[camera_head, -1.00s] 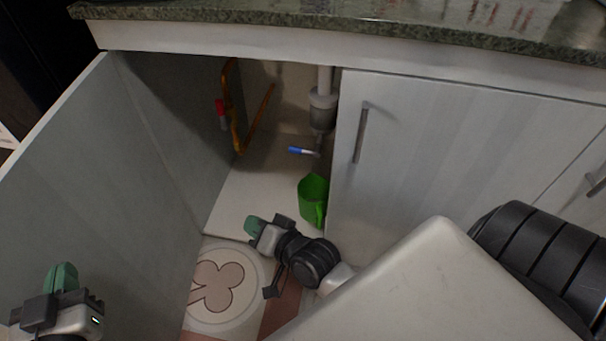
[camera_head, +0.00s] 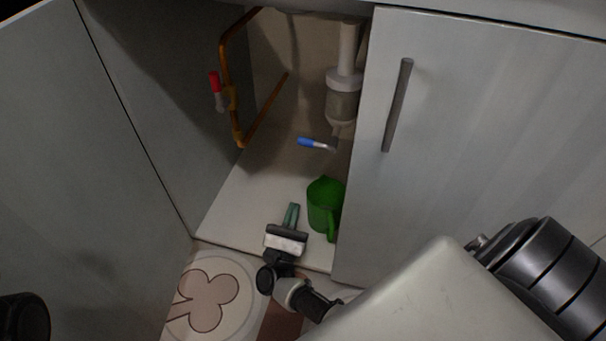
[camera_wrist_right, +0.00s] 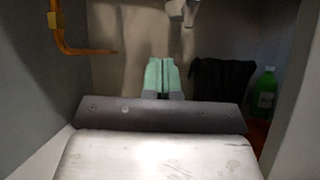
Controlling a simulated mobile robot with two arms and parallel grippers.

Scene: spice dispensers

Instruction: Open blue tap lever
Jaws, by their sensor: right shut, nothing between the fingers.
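The blue tap lever (camera_head: 312,143) sticks out to the left below the grey and white drain trap (camera_head: 343,97) inside the open cabinet. I cannot make out the lever in the right wrist view. My right gripper (camera_head: 291,213) is at the cabinet's front edge, pointing inward, below the blue lever in the head view and apart from it. Its green fingers, also in the right wrist view (camera_wrist_right: 162,77), are shut and empty. My left gripper is not in view; only a dark part of mine shows at the lower left.
A green jug (camera_head: 323,206) stands just right of my right gripper. A copper pipe with a red lever (camera_head: 214,83) runs along the left wall. The right door (camera_head: 475,130) is closed; the left door (camera_head: 85,180) is open. A green bottle (camera_wrist_right: 266,92) shows in the wrist view.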

